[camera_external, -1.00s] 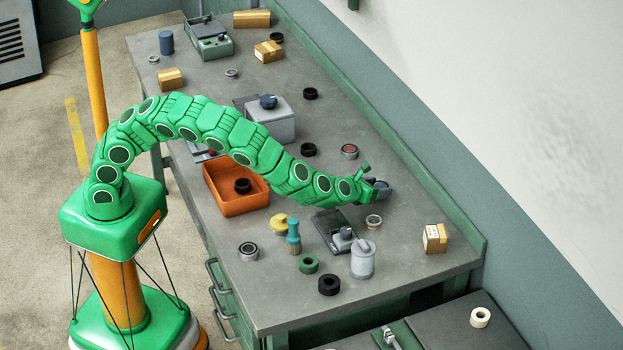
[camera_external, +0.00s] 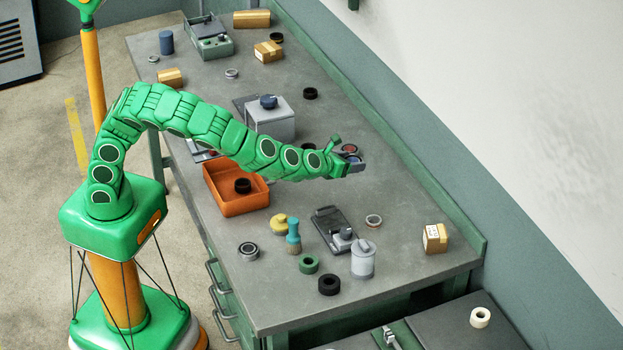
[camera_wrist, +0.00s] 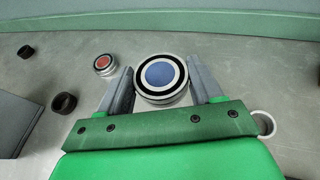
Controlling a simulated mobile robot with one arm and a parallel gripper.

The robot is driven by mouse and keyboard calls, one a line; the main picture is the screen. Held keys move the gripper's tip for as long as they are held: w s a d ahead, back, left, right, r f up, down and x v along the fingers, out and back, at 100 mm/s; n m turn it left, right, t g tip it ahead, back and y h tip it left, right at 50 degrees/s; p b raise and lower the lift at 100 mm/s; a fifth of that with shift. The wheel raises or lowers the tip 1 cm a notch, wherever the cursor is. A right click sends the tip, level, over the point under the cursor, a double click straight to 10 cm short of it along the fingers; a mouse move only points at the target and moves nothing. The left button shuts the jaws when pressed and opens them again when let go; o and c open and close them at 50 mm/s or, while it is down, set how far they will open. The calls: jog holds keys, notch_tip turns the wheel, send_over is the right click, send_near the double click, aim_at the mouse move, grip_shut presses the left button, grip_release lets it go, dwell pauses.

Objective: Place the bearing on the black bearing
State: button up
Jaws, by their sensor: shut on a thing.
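My gripper (camera_wrist: 160,70) is shut on a silver and black bearing with a blue centre (camera_wrist: 160,88), one finger on each side of it. In the external view my gripper (camera_external: 357,165) is above the bench's right side, and the held bearing is hard to make out there. Several black bearings are on the bench. One black bearing (camera_wrist: 64,102) is left of my gripper in the wrist view, and another (camera_wrist: 26,51) lies farther left. In the external view, others are at the back (camera_external: 310,93), in the orange bin (camera_external: 243,186) and at the front (camera_external: 329,285).
A red-centred bearing (camera_wrist: 104,64) stands just left of my gripper, close behind it in the external view. A grey box (camera_external: 270,122), an orange bin (camera_external: 222,203) and a cardboard box (camera_external: 435,238) stand on the bench. The bench's right rear edge meets the wall.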

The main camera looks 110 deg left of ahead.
jog(key=shift+s+d+r, duration=0.35)
jog(key=shift+s+r, duration=0.05)
jog(key=shift+s, duration=0.45)
jog(key=shift+s+d+r, duration=0.35)
jog(key=shift+s+r, duration=0.05)
jog(key=shift+s, duration=0.4)
jog(key=shift+s+d+r, duration=0.35)
jog(key=shift+s+r, duration=0.05)
jog(key=shift+s, duration=0.45)
